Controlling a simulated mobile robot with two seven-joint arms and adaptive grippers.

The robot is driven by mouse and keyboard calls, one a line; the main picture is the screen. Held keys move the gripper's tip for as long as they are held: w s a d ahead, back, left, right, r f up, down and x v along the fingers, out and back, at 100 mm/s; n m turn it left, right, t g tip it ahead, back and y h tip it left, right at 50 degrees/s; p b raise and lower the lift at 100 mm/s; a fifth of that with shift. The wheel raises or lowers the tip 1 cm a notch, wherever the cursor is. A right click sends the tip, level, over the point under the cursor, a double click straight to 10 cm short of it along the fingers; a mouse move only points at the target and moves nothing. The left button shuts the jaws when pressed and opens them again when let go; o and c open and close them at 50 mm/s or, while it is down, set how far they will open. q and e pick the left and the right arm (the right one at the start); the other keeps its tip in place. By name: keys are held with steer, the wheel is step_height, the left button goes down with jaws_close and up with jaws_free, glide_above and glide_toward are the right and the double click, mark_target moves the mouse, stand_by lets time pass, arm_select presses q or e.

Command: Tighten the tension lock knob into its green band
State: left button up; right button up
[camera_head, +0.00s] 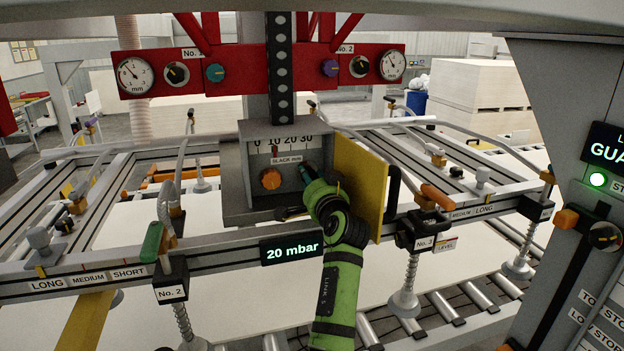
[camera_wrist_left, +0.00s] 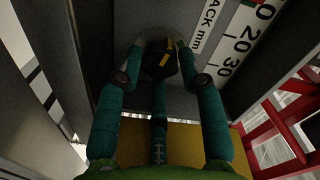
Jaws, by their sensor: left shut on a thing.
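A grey open-fronted box (camera_head: 232,166) carries a SLACK mm scale (camera_head: 285,144) marked 0 to 30, with a red pointer near 10. An orange knob (camera_head: 270,178) sits inside, left of my gripper. My left gripper (camera_head: 304,172) reaches into the box's right part. In the left wrist view, my left gripper (camera_wrist_left: 160,58) is shut on a black knob (camera_wrist_left: 158,62) with a yellow-orange mark, its fingertips on both sides. This knob is mostly hidden in the head view. My right gripper is not in view.
A yellow door (camera_head: 362,192) stands open close to the right of my gripper. A black vertical rail (camera_head: 280,70) and a red gauge panel (camera_head: 240,72) are above. A 20 mbar display (camera_head: 291,250) is below, on the front beam.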

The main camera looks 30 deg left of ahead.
arm_select(q)
steer(key=shift+a+r, duration=0.1)
steer(key=shift+r, duration=0.4)
steer(key=o, duration=0.9)
steer(key=shift+c, duration=0.2)
steer(key=shift+w+a+f, duration=0.15)
steer(key=shift+a+f, duration=0.05)
steer(key=shift+f, duration=0.2)
steer(key=shift+d, duration=0.2)
